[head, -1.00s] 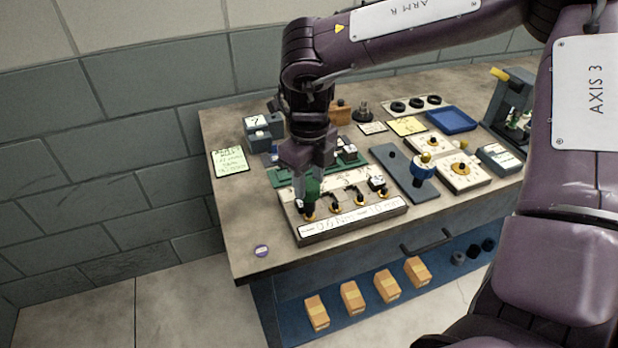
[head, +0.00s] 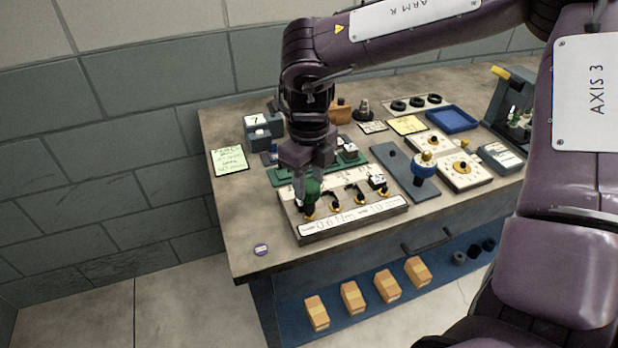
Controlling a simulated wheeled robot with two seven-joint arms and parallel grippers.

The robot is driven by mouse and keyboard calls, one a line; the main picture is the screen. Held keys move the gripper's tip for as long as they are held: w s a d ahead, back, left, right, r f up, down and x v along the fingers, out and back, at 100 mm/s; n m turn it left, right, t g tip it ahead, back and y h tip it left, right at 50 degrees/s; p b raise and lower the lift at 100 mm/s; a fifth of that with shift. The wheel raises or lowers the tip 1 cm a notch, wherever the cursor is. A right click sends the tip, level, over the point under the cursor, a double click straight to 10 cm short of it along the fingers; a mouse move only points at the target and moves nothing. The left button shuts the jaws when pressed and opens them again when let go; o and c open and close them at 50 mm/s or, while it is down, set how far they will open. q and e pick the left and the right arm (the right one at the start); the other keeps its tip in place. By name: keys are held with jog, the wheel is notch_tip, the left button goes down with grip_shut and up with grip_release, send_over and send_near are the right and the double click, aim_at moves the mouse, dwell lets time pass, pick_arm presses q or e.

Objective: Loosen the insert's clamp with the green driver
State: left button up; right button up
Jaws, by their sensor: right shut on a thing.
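My right gripper (head: 309,183) points down over the left end of a pale block (head: 345,228) at the table's front left. It is shut on the green driver (head: 313,190), whose green handle shows between and below the fingers. The driver stands about upright at the leftmost of several black-and-yellow clamp fittings (head: 335,202) in a row on the block. The driver's tip is too small to tell whether it sits in the clamp. Which fitting is the insert's clamp is not clear. My left gripper is not in view.
A green tray (head: 278,178) with small parts lies behind the block. A blue-knobbed tool (head: 424,168) on a grey plate and cream dial plates (head: 462,170) stand to the right. A purple disc (head: 261,250) lies near the front edge. The front left corner is mostly clear.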

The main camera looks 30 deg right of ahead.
jog(key=shift+f+b, duration=0.6)
jog(key=shift+f, duration=0.15)
